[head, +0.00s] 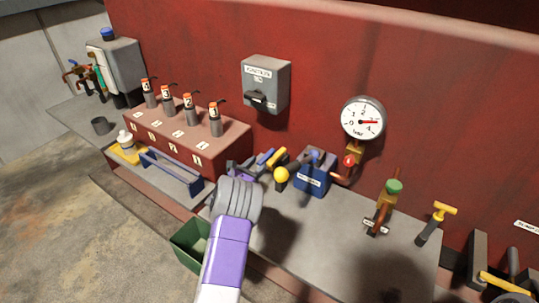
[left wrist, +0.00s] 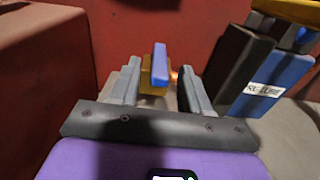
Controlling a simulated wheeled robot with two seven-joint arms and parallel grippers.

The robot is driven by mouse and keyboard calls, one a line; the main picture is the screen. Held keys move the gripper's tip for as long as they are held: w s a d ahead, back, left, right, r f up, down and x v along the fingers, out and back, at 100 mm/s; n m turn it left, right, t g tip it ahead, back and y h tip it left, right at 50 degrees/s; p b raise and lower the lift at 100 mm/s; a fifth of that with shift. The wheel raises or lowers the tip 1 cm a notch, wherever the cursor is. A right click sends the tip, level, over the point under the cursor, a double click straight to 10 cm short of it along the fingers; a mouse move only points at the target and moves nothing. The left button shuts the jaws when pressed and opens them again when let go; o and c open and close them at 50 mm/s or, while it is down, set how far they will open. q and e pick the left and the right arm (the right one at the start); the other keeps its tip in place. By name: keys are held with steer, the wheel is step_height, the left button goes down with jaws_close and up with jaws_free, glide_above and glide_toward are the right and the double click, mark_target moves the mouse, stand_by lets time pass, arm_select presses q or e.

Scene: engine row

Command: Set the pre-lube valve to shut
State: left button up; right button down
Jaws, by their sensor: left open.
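A small brass valve (left wrist: 148,88) with a blue lever handle (left wrist: 160,64) shows in the left wrist view, in front of the red engine wall. In the head view the blue handle (head: 265,156) is just beyond my gripper. A blue box (head: 312,180) with a partly readable pre-lube label (left wrist: 266,90) stands right of it. My left gripper (head: 246,166) is open and empty. In the left wrist view its grey fingers (left wrist: 158,88) stand left and right of the blue handle, with gaps on both sides. I cannot tell contact or the valve's setting. My right gripper is not in view.
A yellow-knobbed lever (head: 281,174) juts from the blue box close to my gripper. A red block (head: 172,146) with several injectors is on the left. A gauge (head: 362,120), a green-handled valve (head: 392,187) and a yellow T-handle (head: 444,209) are right. A green bin (head: 188,245) sits below.

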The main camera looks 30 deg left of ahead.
mark_target(266, 156)
arm_select(q)
steer(key=shift+w+d, duration=0.15)
steer(key=shift+w, duration=1.3)
steer(key=shift+w+d, duration=0.1)
steer(key=shift+w, duration=1.3)
jaws_close()
